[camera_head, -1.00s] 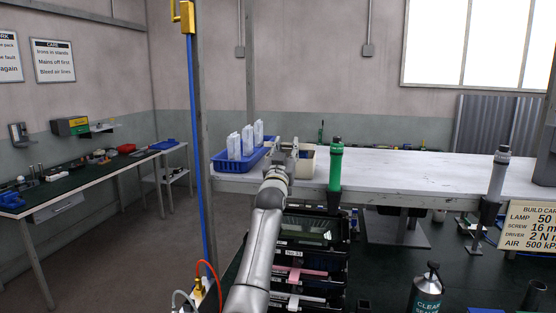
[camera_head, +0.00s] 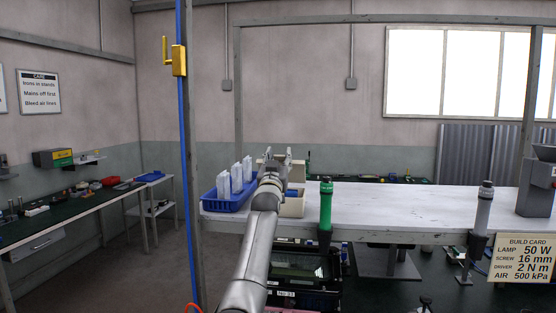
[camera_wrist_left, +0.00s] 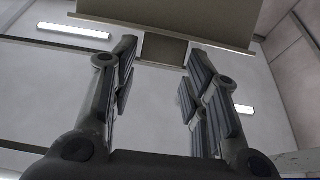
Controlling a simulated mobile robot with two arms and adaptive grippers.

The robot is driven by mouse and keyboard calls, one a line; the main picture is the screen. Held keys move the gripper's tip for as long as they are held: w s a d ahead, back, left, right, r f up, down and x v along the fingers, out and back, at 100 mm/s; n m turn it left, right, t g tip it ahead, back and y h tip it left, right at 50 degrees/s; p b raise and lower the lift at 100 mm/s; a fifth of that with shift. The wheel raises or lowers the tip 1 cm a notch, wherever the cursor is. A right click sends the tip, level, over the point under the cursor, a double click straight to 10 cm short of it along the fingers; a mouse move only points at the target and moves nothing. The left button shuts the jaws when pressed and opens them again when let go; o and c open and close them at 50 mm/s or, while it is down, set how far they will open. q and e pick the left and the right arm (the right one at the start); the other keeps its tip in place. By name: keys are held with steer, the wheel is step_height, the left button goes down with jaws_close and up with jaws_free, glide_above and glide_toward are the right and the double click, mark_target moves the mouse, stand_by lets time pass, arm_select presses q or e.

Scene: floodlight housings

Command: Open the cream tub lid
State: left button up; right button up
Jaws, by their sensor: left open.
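The cream tub (camera_head: 293,206) stands on the white bench, partly hidden behind my left arm. Its top looks open on the right side, with something blue inside. A cream panel that looks like its lid (camera_head: 262,163) shows upright behind my left gripper (camera_head: 277,154). In the left wrist view, which faces up, the beige lid (camera_wrist_left: 165,18) spans the top, with a small tab (camera_wrist_left: 164,50) on its edge. My left gripper is open, with its fingers apart on either side below the tab. I cannot tell whether they touch the lid. My right gripper is not in view.
A blue crate (camera_head: 222,204) with white upright housings stands just left of the tub. A green tool (camera_head: 326,207) stands upright right of it at the bench's front edge. A blue air line (camera_head: 185,130) hangs at left.

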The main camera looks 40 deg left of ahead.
arm_select(q)
steer(key=shift+o, duration=0.9)
steer(key=shift+f, duration=0.1)
steer(key=shift+w+a, duration=0.1)
steer(key=shift+w, duration=0.05)
steer(key=v, duration=1.2)
steer(key=shift+f, duration=0.1)
